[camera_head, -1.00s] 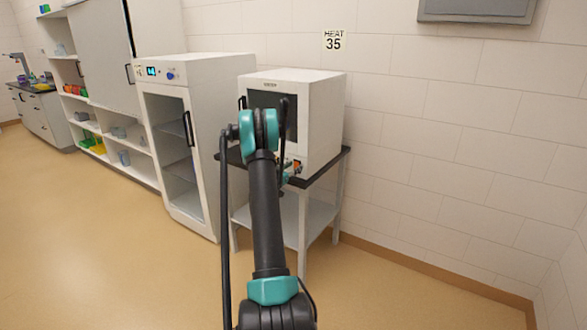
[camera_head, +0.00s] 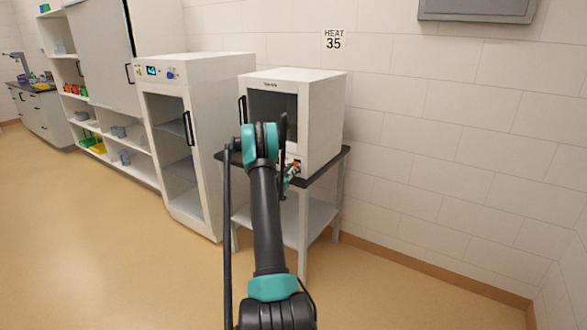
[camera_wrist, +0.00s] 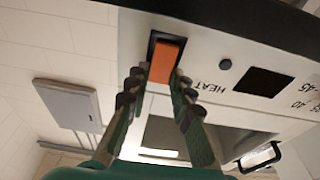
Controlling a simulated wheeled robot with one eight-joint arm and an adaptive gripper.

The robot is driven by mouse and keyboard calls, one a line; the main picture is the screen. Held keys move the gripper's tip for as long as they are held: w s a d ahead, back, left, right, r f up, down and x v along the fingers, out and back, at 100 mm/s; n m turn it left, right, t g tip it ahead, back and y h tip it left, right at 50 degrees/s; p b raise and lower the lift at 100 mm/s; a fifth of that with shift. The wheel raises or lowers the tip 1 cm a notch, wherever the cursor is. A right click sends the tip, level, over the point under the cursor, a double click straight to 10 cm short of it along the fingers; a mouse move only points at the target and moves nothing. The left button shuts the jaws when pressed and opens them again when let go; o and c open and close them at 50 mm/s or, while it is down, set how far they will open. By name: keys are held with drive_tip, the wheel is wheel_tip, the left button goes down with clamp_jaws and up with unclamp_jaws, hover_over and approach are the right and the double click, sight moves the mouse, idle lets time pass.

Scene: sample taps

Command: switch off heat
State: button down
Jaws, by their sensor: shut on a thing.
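The heat switch (camera_wrist: 165,62) is an orange rocker in a dark frame on the white front panel of the oven-like box (camera_head: 318,120). The panel shows upside down in the wrist view, with the word HEAT beside the switch. My gripper (camera_wrist: 160,78) is shut on the switch, with one finger at each side of its near end. In the head view my gripper (camera_head: 290,174) is at the lower front of the box, partly hidden by my arm. Whether the switch is on or off I cannot tell.
The box stands on a dark-topped stand (camera_head: 328,168). A tall glass-door cabinet (camera_head: 180,140) is to its left. A HEAT 35 sign (camera_head: 334,40) hangs on the wall above. Open floor lies to the right and in front.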

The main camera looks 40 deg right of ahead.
drive_tip(key=shift+f+h, duration=0.15)
drive_tip(key=shift+h, duration=0.25)
drive_tip(key=shift+t, duration=0.3)
drive_tip(key=c, duration=1.3)
unclamp_jaws()
drive_tip(key=shift+a, duration=0.15)
drive_tip(key=v, duration=0.7)
drive_tip(key=shift+s+a, duration=0.1)
drive_tip(key=shift+a, duration=0.05)
